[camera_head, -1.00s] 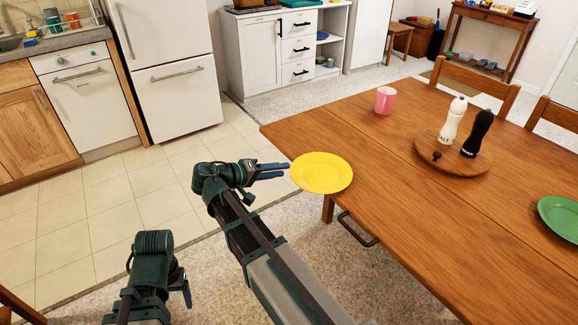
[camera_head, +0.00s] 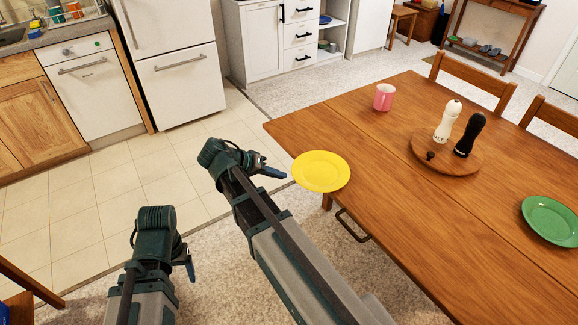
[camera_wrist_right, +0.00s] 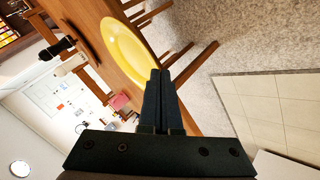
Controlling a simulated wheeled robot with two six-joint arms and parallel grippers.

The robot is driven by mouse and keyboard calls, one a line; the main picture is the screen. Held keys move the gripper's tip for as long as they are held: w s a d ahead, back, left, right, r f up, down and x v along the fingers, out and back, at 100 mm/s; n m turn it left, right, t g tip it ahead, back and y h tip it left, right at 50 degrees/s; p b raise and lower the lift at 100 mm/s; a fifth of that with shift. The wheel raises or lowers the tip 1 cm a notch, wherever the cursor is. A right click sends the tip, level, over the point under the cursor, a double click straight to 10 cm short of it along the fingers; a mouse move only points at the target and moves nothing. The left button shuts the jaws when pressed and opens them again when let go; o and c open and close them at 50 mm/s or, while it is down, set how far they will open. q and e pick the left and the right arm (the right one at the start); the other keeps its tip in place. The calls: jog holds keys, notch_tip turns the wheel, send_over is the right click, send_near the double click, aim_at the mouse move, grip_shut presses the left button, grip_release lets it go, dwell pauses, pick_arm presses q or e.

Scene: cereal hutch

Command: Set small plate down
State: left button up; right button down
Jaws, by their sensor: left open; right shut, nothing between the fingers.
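A yellow plate (camera_head: 321,171) lies flat on the wooden table (camera_head: 400,190), close to its near left corner. It also shows in the right wrist view (camera_wrist_right: 128,50), just beyond the fingertips. My right gripper (camera_head: 281,174) is just left of the plate, off the table's edge, shut and empty. In the right wrist view its two fingers (camera_wrist_right: 160,76) are together with nothing between them. My left gripper (camera_head: 190,274) is open and empty, low on the left over the floor, far from the table.
A green plate (camera_head: 551,219) lies at the table's right. A pink mug (camera_head: 384,97) stands at the far left edge. A white shaker (camera_head: 449,121) and a black shaker (camera_head: 469,134) stand on a round wooden board (camera_head: 425,147). Chairs line the far side.

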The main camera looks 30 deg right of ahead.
pick_arm(q)
notch_tip(320, 180, up, 15)
jog(key=p, duration=1.2)
pick_arm(e)
jog(key=s+r+m+y, duration=0.3)
jog(key=r+m+y, duration=0.4)
jog(key=m+y, duration=0.2)
jog(key=shift+s+d+r+m+t+y, duration=0.2)
jog(key=shift+s+m+t+y, duration=0.1)
jog(key=shift+m+y, duration=0.15)
pick_arm(q)
jog(key=shift+f, duration=0.15)
pick_arm(e)
jog(key=shift+f, duration=0.1)
pick_arm(q)
notch_tip(320, 180, down, 10)
jog(key=b, duration=0.9)
jog(key=shift+r+b, duration=0.2)
jog(key=shift+b, duration=0.15)
pick_arm(e)
jog(key=d+f, duration=0.4)
jog(key=f, duration=0.5)
jog(key=shift+w+f, duration=0.2)
jog(key=shift+f, duration=0.15)
